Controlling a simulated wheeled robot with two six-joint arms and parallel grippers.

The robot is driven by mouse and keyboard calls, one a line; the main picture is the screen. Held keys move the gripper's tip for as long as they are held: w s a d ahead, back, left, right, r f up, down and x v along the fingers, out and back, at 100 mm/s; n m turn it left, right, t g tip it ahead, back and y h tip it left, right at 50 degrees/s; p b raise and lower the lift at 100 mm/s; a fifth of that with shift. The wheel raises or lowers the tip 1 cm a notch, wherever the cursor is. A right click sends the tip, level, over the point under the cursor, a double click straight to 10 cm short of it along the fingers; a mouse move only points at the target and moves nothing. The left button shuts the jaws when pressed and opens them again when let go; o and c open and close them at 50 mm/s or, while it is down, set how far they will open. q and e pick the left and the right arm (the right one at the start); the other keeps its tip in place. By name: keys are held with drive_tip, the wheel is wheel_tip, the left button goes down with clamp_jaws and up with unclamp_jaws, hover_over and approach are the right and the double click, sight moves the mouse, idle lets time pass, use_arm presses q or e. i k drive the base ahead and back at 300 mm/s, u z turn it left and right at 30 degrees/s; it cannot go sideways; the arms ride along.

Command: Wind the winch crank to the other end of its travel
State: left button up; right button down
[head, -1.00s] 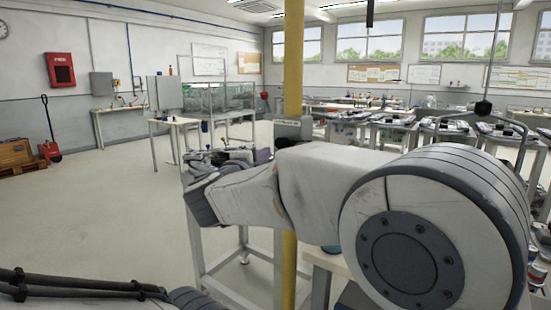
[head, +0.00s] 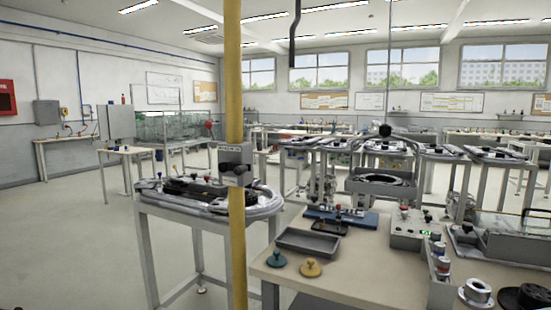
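A grey box with a dark round fitting (head: 237,168) is mounted on the yellow post (head: 235,70), left of the middle of the head view. A red knob (head: 209,128) shows just above and to the left of the box. It may be the winch crank's handle, but I cannot tell for certain that it is joined to the box. Neither of my grippers is in the head view, so I cannot see whether they are open or shut.
A stand with an oval ring track (head: 267,203) is behind the post. At the front right is a workbench (head: 370,264) with a grey tray (head: 307,243), a teal knob (head: 275,258), a yellow knob (head: 311,267) and a control box (head: 408,228). Open floor lies to the left.

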sight(239, 170)
drive_tip(key=z, duration=0.2)
drive_tip(key=i, duration=0.95)
drive_tip(key=u, duration=0.5)
